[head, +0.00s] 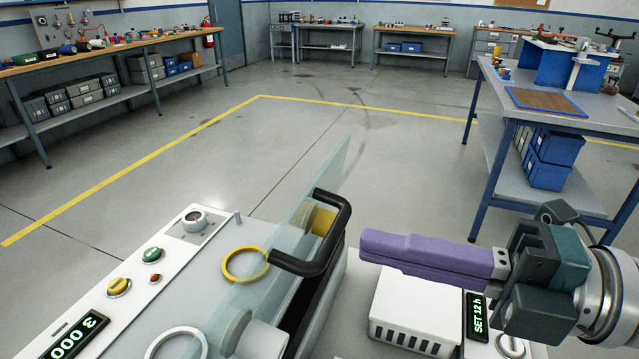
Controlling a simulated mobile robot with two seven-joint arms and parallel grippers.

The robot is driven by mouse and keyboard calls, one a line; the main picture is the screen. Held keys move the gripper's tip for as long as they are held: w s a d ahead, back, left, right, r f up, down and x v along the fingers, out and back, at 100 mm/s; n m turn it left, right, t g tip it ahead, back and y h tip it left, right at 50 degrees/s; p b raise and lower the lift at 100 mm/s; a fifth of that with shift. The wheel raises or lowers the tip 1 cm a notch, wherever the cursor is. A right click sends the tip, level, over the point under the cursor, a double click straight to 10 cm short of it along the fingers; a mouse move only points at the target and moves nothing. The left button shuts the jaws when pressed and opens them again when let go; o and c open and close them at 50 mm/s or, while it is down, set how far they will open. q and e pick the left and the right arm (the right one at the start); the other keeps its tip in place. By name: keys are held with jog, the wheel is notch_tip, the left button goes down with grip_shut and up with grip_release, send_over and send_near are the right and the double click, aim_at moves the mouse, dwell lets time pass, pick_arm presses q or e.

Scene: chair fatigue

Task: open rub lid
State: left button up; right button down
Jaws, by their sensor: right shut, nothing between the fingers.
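The rub tester's lid (335,180) is a clear greenish panel standing up steeply from the machine in the lower middle. Its black bar handle (332,235) is on the right side of the panel. The white machine body (205,262) lies below and to the left. My right gripper (368,244), with purple fingers, is shut and empty. Its tips point left, just right of the handle, with a small gap between them in the picture. Depth is hard to tell. My left gripper is out of view.
A yellow ring (245,265) and a white ring (176,343) are at the machine. A white vented box (413,308) and a "SET 12 h" display (477,316) sit below my right gripper. A blue-legged table (490,104) stands at right. The floor ahead is clear.

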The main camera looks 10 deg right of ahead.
aim_at(295, 215)
jog(key=shift+x, duration=0.8)
jog(key=a+r+p, duration=0.1)
jog(key=p, duration=0.1)
jog(key=w+a+h+p, duration=0.1)
jog(key=shift+w+r+g+p, duration=0.2)
jog(key=shift+r+g+p, duration=0.2)
jog(key=shift+w+a, duration=0.25)
jog(key=shift+a, duration=0.1)
jog(key=shift+f, duration=0.1)
